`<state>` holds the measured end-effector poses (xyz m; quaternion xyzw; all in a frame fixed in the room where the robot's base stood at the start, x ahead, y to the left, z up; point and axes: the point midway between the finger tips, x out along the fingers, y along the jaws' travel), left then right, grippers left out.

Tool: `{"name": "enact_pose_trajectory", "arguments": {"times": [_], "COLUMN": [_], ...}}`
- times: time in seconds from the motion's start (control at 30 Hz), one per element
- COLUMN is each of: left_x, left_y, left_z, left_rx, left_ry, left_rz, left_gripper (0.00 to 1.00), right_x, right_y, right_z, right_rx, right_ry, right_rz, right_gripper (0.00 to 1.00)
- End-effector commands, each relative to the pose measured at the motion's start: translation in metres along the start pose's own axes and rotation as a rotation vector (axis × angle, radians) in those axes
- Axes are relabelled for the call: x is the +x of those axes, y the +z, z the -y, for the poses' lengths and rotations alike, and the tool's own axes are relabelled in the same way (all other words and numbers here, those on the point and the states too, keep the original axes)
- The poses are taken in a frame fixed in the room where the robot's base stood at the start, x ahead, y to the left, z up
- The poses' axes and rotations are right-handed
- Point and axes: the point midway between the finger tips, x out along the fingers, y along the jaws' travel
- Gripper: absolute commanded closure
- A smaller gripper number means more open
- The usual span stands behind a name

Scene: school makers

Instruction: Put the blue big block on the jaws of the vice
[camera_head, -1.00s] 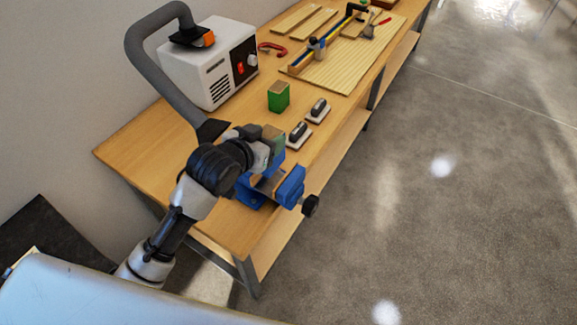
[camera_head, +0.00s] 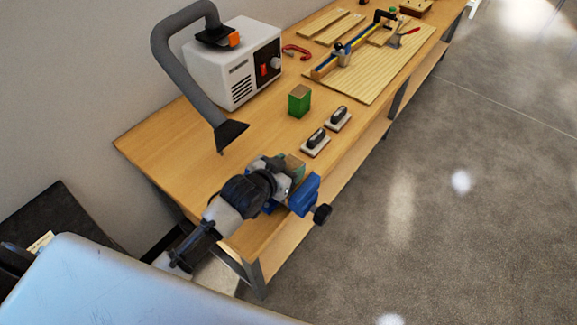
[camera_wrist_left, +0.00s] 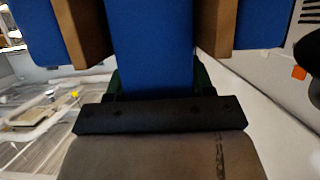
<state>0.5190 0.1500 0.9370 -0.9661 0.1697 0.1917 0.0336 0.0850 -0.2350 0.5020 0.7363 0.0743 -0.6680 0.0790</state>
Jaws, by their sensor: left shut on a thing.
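My left gripper (camera_head: 284,172) is shut on a block (camera_head: 294,163) with a tan top and a greenish side. It is low over the vice (camera_head: 304,195), which is blue with a black knob and stands at the table's near end. The arm hides part of the vice. In the left wrist view, blue vice jaws with brown facings (camera_wrist_left: 82,30) stand left and right of a blue middle strip. Green edges show beside a dark bar (camera_wrist_left: 160,115). No plainly blue loose block shows; I cannot tell whether the held block touches the jaws. My right gripper is out of view.
A green block (camera_head: 300,101) stands on the wooden table (camera_head: 180,147). Two black-handled sanding blocks (camera_head: 316,142) lie near the front edge. A white machine (camera_head: 236,70) with a grey hose (camera_head: 172,75) stands at the back left. Slatted boards lie farther along.

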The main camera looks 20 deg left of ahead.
Motion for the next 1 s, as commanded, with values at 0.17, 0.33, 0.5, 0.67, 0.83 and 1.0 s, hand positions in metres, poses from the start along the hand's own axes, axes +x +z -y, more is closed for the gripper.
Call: {"name": "enact_pose_trajectory", "arguments": {"times": [0.17, 0.33, 0.5, 0.67, 0.83, 1.0], "left_x": [0.000, 0.001, 0.001, 0.001, -0.011, -0.043], "left_y": [0.000, 0.002, 0.002, 0.001, 0.001, 0.002], "left_z": [0.000, 0.000, 0.000, 0.000, 0.000, 0.000], "left_rx": [0.000, 0.000, 0.000, 0.000, 0.001, 0.002], "left_ry": [0.000, 0.000, 0.000, 0.000, 0.000, 0.000], "left_rz": [-0.001, 0.000, 0.000, 0.000, 0.002, 0.002], "left_gripper": [0.79, 0.32, 0.22, 0.22, 0.22, 0.22], "right_x": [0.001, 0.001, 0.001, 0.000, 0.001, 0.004], "right_y": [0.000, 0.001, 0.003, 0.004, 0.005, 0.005], "right_z": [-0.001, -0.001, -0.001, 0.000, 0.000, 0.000], "right_rx": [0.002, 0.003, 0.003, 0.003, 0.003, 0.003], "right_ry": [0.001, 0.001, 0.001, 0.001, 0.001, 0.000], "right_rz": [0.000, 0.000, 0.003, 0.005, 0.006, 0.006], "right_gripper": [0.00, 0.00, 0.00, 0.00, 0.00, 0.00]}}
